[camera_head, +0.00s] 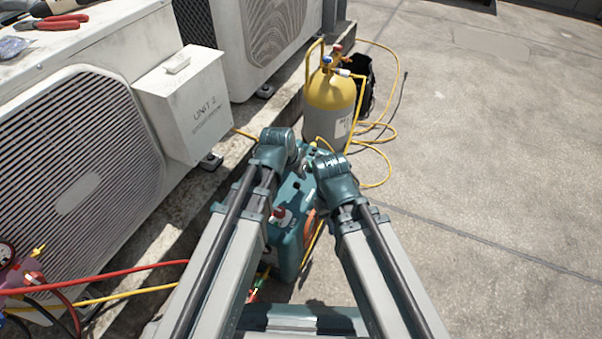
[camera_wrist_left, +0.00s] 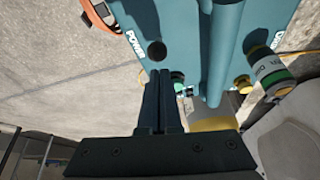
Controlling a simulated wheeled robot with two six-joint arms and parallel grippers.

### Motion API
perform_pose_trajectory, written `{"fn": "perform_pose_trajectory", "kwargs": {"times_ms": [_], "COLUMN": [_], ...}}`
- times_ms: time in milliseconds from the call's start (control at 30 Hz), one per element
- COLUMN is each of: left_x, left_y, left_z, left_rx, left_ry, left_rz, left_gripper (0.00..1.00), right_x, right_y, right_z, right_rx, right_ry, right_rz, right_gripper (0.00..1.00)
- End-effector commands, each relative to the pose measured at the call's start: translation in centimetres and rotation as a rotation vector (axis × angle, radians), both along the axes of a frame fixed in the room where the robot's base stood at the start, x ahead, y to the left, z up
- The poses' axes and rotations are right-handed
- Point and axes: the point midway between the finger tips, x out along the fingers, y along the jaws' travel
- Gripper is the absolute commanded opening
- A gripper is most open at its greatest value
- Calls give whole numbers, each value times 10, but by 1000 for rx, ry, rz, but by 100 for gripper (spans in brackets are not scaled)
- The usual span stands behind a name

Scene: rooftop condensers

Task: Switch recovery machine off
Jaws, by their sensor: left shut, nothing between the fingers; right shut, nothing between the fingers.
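The teal recovery machine (camera_head: 290,225) stands on the roof in the middle of the head view, partly hidden by my arms. In the left wrist view its teal panel (camera_wrist_left: 187,25) shows a "POWER" label and a round black button or knob (camera_wrist_left: 157,51) beside it. My left gripper (camera_wrist_left: 159,73) is shut and empty, its tips close to this black part; I cannot tell whether they touch. In the head view my left gripper (camera_head: 283,150) is over the machine, and my right gripper (camera_head: 330,165) is beside it, fingers mostly hidden by the wrist.
A yellow-topped grey cylinder (camera_head: 330,98) with yellow hoses stands behind the machine. White condenser units (camera_head: 75,150) and a box marked "UNIT 2" (camera_head: 188,105) stand at the left. Red and yellow hoses cross the lower left. The roof at the right (camera_head: 490,150) is mostly clear.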

Motion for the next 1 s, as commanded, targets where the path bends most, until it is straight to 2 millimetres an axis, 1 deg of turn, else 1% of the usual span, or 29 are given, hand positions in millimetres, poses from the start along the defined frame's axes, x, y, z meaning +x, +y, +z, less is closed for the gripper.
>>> {"fn": "perform_pose_trajectory", "kwargs": {"times_ms": [300,733,867,1000], "left_x": [0,1,5,16], "left_y": [0,0,-2,-7], "left_z": [15,16,20,29], "left_rx": [0,0,0,0], "left_ry": [0,0,0,0], "left_rz": [0,0,0,0], "left_gripper": [0,0,0,0], "right_x": [0,0,0,0], "right_y": [0,0,0,0], "right_z": [15,16,20,30], "right_rx": [0,0,0,-1], "right_ry": [0,1,1,2], "right_rz": [0,0,0,0], "right_gripper": [0,0,0,0]}}
